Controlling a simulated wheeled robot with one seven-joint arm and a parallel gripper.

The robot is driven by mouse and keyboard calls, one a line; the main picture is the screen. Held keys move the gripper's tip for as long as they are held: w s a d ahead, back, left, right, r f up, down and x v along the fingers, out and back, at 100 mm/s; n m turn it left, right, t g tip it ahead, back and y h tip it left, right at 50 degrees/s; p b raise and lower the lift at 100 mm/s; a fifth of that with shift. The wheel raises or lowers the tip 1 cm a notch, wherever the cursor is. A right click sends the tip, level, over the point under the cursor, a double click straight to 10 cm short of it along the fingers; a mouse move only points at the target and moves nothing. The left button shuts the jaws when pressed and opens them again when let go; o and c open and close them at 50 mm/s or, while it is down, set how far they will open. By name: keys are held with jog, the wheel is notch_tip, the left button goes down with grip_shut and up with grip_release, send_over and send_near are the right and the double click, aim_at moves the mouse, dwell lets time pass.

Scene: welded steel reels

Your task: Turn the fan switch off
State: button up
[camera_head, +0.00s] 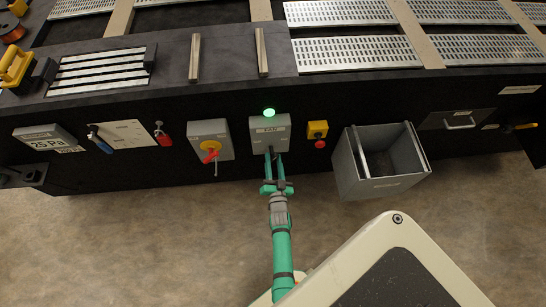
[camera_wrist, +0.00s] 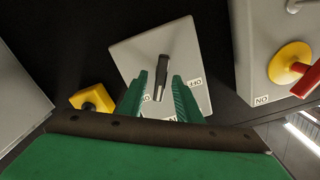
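The fan switch is a grey box labelled FAN (camera_head: 270,133) on the dark front panel, with a lit green lamp (camera_head: 269,112) on top. The box also shows in the wrist view (camera_wrist: 130,50), upside down. Its dark and metal lever (camera_wrist: 160,78) stands out from the middle of the face, with an OFF label (camera_wrist: 195,81) to the right and another label partly hidden by a finger on the left. My gripper (camera_head: 272,160) is in front of the lower box. In the wrist view my gripper (camera_wrist: 159,82) has its green fingers apart on either side of the lever, with visible gaps.
Left of the fan box is a grey box with a yellow and red rotary switch (camera_head: 210,142). Slotted metal plates (camera_head: 352,50) lie on top. The floor is clear.

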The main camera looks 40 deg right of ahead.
jog(key=shift+x, duration=0.85)
grip_shut()
jog(key=shift+n, duration=0.3)
jog(key=n, duration=0.5)
jog(key=shift+a, duration=0.15)
jog(key=n, duration=0.5)
jog(key=shift+a+f+n, duration=0.1)
jog(key=shift+n, duration=0.3)
